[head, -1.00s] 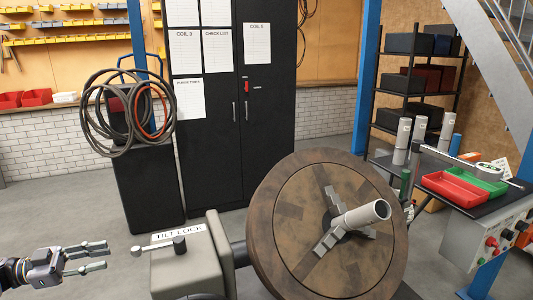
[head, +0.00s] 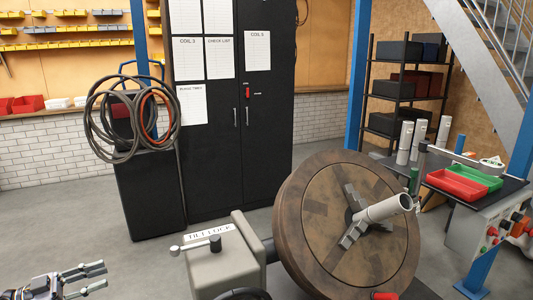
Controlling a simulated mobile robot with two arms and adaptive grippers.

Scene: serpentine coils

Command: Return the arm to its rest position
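My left gripper (head: 92,280) is at the bottom left of the head view. Its two fingers point right and stand apart, with nothing between them. It is left of the grey tilt lock box (head: 222,262) and does not touch it. Only the gripper's upper part shows; the arm behind it is cut off by the picture edge. My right gripper is out of view.
A large wooden reel (head: 320,225) with a pale tube (head: 385,209) stands right of the box. A workbench with a red tray (head: 457,185) and a green tray (head: 480,178) is at right. A black cabinet (head: 265,150) stands behind. Grey floor (head: 60,220) is clear at left.

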